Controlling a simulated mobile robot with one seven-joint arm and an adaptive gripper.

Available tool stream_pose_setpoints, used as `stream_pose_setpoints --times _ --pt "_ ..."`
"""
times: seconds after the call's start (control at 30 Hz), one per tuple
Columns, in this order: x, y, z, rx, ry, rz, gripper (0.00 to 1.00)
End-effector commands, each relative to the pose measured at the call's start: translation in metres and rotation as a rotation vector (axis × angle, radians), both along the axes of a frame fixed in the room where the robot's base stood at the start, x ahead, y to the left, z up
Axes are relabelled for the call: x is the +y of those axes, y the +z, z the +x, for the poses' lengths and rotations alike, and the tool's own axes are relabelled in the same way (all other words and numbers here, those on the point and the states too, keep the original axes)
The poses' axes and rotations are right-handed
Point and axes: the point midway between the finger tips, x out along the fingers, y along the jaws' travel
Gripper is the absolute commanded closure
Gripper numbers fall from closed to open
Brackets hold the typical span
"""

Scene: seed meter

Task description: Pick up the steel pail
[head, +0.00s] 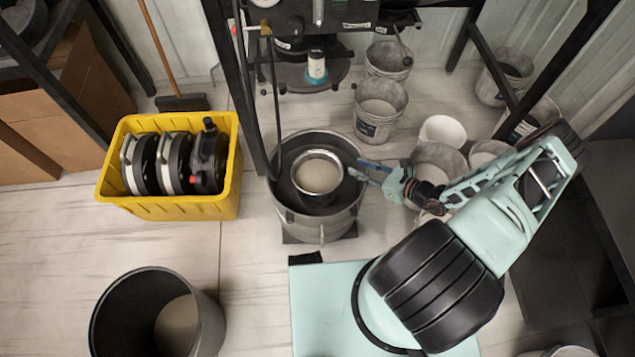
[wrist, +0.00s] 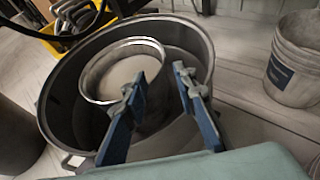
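The steel pail (head: 318,198), with a shiny rim and pale contents, stands inside a larger dark metal tub (head: 282,190). In the wrist view the pail (wrist: 88,82) is at upper centre-left, inside the tub (wrist: 48,105). My gripper (head: 357,168) is over the tub's right side, just right of the pail. In the wrist view my gripper (wrist: 160,74) is open, with a clear gap between its blue fingers. The left finger overlaps the pail's right edge in the picture and hides part of it. I cannot tell whether it touches the rim.
A yellow crate (head: 168,206) with dark wheel-like parts stands left of the tub. A black bin (head: 110,325) is at the lower left. Several grey buckets, one nearby (head: 378,108), stand behind and right. A dark metal frame (head: 240,90) rises behind the tub. Floor between crate and bin is clear.

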Motion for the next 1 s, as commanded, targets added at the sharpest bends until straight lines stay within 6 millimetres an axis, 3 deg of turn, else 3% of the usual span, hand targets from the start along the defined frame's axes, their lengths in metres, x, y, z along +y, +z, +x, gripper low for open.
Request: stream_pose_setpoints --times 0.23,0.73,1.0 --pt "0.026 -0.016 0.024 0.001 0.005 -0.001 0.74" --pt "0.062 -0.038 0.064 0.000 0.007 -0.002 0.74" --pt "0.066 -0.039 0.068 0.001 0.006 -0.003 0.74"
